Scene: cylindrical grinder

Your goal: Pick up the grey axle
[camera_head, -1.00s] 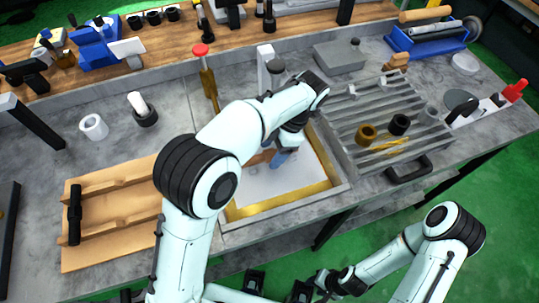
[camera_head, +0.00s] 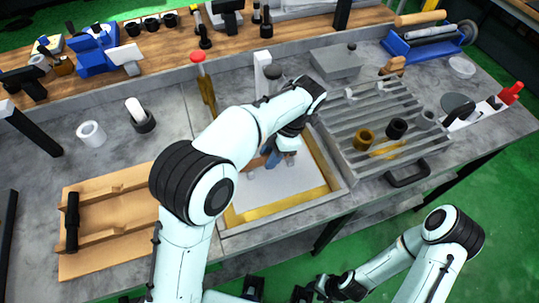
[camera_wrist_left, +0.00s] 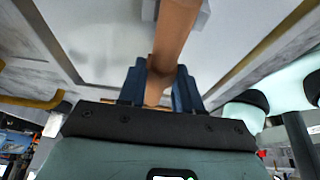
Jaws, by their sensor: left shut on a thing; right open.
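My left gripper (camera_head: 271,158) is over the white-floored tray (camera_head: 262,212) with the yellow inner rim, partly hidden by my arm. In the left wrist view its blue fingers (camera_wrist_left: 160,90) are shut on a brown bar (camera_wrist_left: 174,38). A pale grey piece shows at the bar's far end. The bar (camera_head: 254,163) also shows beside the fingers in the head view. I cannot tell whether it touches the tray floor. I cannot make out a plainly grey axle in the gripper. My right gripper (camera_head: 322,286) is open, low at the bottom of the head view, away from the tray.
A slatted grey rack (camera_head: 365,110) with black and brass rings adjoins the tray on the right. A wooden holder (camera_head: 118,225) with a black bar (camera_head: 72,222) lies at left. A white ring (camera_head: 91,134) and a black ring (camera_head: 143,121) stand on the bench. A blue cradle (camera_head: 425,50) holds a roller.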

